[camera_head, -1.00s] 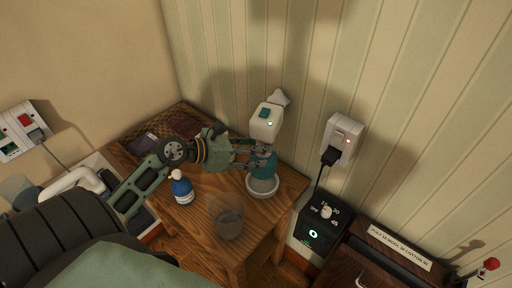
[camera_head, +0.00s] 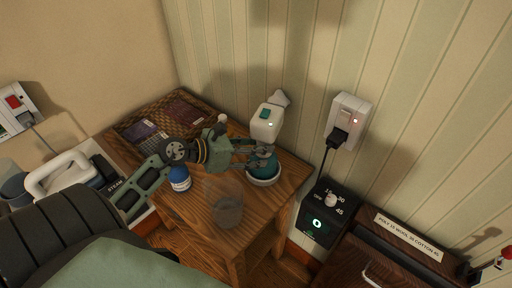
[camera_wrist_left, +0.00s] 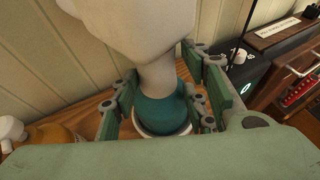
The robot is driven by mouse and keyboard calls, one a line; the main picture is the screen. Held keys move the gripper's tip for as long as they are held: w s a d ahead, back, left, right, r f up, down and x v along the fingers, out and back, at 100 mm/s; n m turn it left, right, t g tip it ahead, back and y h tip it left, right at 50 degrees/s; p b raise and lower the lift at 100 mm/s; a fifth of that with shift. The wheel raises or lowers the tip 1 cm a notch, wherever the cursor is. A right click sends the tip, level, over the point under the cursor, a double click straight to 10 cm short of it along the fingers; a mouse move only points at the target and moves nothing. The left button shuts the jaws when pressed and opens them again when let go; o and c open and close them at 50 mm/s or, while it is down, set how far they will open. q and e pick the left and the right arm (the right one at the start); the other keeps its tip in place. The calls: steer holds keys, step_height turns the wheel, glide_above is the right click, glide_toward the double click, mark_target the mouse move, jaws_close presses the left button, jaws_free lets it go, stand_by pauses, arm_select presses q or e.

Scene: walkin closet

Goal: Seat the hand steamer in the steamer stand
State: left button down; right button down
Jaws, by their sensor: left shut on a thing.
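The hand steamer (camera_head: 267,124) has a white head with a green button and a teal lower body; it stands roughly upright over the small wooden table. My left gripper (camera_head: 259,153) is shut on its narrow part, just above the teal body. The steamer stand (camera_head: 264,181) is a low white round dish on the table. In the left wrist view, the teal body (camera_wrist_left: 160,112) is over the dish, whose white rim (camera_wrist_left: 186,130) shows around its lower edge. I cannot tell whether the steamer's bottom touches the dish floor. My right gripper is not in view.
A woven tray (camera_head: 183,105) lies behind my arm. A wall socket (camera_head: 347,118) and black timer box (camera_head: 322,214) are to the right.

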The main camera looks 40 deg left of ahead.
arm_select(q)
steer(key=shift+f, duration=0.15)
stand_by(0.7)
steer(key=c, duration=1)
jaws_free()
steer(key=shift+o, duration=0.3)
steer(key=shift+o, duration=1)
steer(key=shift+f, duration=0.2)
steer(key=o, duration=0.7)
steer(key=shift+r, duration=0.1)
steer(key=shift+o, duration=0.2)
steer(key=shift+s, duration=0.1)
